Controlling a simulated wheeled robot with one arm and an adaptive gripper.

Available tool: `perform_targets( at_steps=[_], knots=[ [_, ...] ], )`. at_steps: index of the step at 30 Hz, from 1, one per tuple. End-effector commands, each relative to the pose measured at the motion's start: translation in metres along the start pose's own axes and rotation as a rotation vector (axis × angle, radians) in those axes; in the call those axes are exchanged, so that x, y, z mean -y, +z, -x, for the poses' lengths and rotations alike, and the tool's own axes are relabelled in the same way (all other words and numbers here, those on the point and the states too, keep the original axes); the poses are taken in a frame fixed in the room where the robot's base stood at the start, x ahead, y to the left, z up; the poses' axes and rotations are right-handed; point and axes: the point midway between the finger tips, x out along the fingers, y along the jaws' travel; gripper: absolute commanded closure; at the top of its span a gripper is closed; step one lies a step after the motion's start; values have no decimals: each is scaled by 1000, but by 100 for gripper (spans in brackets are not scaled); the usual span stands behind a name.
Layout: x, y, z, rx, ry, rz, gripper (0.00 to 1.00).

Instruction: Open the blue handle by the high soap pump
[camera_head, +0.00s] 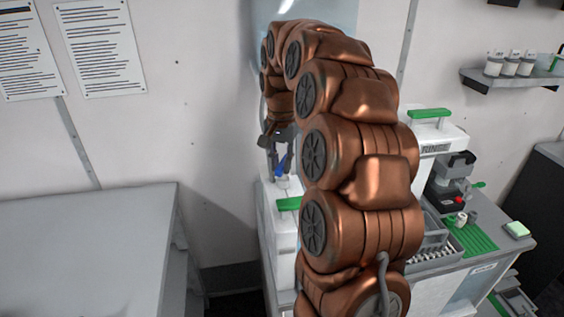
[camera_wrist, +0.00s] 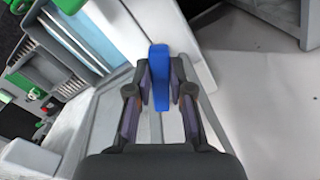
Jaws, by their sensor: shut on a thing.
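The blue handle (camera_wrist: 159,75) sits between the two fingertips of my gripper (camera_wrist: 160,82) in the wrist view. It is long and narrow, and both fingers close in on its sides. In the head view the blue handle (camera_head: 280,165) shows as a small tilted lever just below my gripper (camera_head: 279,140), above a light fitting on the white machine. My copper arm hides much of the machine behind it. The pump itself cannot be clearly made out.
A grey table (camera_head: 85,240) stands at the left, with a gap before the white machine. At the right is a counter with a green mat (camera_head: 473,238) and a black and red device (camera_head: 452,185). A wall shelf (camera_head: 510,80) holds several small containers.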

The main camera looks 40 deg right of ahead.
Motion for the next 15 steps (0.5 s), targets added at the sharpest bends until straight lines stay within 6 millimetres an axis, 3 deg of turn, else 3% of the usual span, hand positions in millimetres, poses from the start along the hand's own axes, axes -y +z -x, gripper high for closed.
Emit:
perform_targets(
  at_steps=[8,15],
  knots=[
    [-1,0,-1,0,0,27,100],
    [-3,0,-3,-1,0,149,100]
  ],
)
